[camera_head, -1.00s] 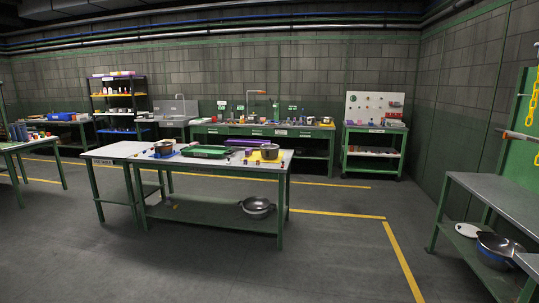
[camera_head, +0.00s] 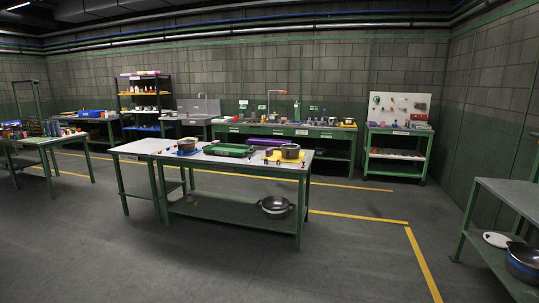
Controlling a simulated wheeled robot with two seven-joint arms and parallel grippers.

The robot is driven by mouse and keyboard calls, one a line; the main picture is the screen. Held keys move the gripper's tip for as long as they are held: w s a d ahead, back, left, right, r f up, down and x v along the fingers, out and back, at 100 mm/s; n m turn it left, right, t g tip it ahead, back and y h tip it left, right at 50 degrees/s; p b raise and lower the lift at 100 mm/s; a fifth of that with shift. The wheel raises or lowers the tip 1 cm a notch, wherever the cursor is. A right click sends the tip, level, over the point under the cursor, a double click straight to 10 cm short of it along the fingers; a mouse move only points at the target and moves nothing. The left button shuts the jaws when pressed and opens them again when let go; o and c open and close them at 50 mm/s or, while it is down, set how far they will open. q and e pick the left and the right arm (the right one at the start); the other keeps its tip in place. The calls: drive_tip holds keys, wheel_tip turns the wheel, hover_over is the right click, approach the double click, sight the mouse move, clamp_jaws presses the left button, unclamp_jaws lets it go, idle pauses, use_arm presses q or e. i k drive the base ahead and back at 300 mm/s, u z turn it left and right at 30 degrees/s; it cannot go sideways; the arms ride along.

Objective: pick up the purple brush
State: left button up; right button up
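I cannot make out a purple brush; small items on the benches are too small to tell. A flat purple object (camera_head: 262,141), perhaps a tray, lies at the back of the middle table (camera_head: 165,148). A purple item (camera_head: 140,73) also shows on top of the dark shelf unit, too small to name. Neither of my grippers is in view.
On the middle table are a green tray (camera_head: 229,150) and pots (camera_head: 290,151); a pot (camera_head: 275,206) sits on its lower shelf. A long green bench (camera_head: 285,130) stands along the back wall. A side bench (camera_head: 510,190) stands at right. The floor ahead is open.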

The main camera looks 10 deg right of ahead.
sight(268, 153)
drive_tip(key=z, duration=0.5)
drive_tip(key=i, duration=0.95)
drive_tip(key=z, duration=0.8)
drive_tip(key=i, duration=1.95)
drive_tip(key=u, duration=0.9)
drive_tip(key=i, duration=1.25)
drive_tip(key=u, duration=1.05)
